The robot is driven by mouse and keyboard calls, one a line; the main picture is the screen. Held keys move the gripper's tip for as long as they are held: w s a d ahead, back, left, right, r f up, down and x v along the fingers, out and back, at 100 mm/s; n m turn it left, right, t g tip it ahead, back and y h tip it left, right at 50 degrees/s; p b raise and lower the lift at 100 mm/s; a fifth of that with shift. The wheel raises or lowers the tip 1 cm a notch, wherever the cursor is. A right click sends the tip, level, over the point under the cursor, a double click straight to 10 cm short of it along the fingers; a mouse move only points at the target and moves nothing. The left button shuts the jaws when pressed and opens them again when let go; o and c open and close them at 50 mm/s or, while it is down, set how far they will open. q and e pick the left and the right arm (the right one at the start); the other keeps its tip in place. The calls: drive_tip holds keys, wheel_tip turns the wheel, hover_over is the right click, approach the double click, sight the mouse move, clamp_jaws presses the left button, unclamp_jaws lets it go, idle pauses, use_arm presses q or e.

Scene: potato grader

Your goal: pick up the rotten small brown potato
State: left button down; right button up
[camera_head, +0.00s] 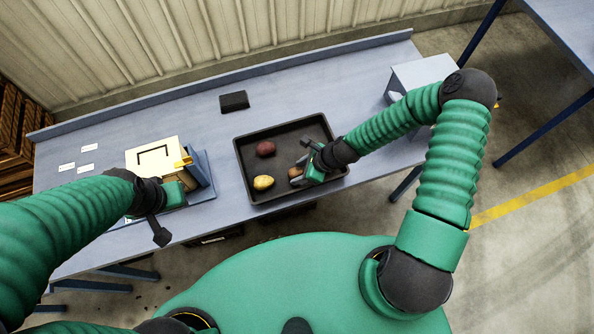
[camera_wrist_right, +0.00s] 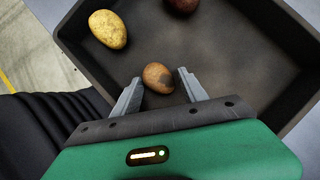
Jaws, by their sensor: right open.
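The small brown potato (camera_wrist_right: 158,77) with a dark rotten patch lies in the black tray (camera_wrist_right: 68,29). In the right wrist view it sits between the fingertips of my open right gripper (camera_wrist_right: 157,84), with a gap to at least the right finger. In the head view, the brown potato (camera_head: 295,172) is partly hidden by my right gripper (camera_head: 302,172), which is low in the tray's right half. My left gripper (camera_head: 168,220) is at the left, by the table's front edge; its jaws are not clear.
A yellow potato (camera_head: 263,182) and a dark red potato (camera_head: 265,148) lie in the tray's left half. A cream box device (camera_head: 153,156) stands left of the tray. A black block (camera_head: 234,101) lies behind it. A light grey box (camera_head: 423,71) stands at the right end.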

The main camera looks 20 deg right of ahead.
drive_tip(key=shift+w+a, duration=0.1)
drive_tip(key=shift+a, duration=0.05)
drive_tip(key=shift+a, duration=0.2)
drive_tip(key=c, duration=0.7)
clamp_jaws()
drive_tip(key=shift+d, duration=0.2)
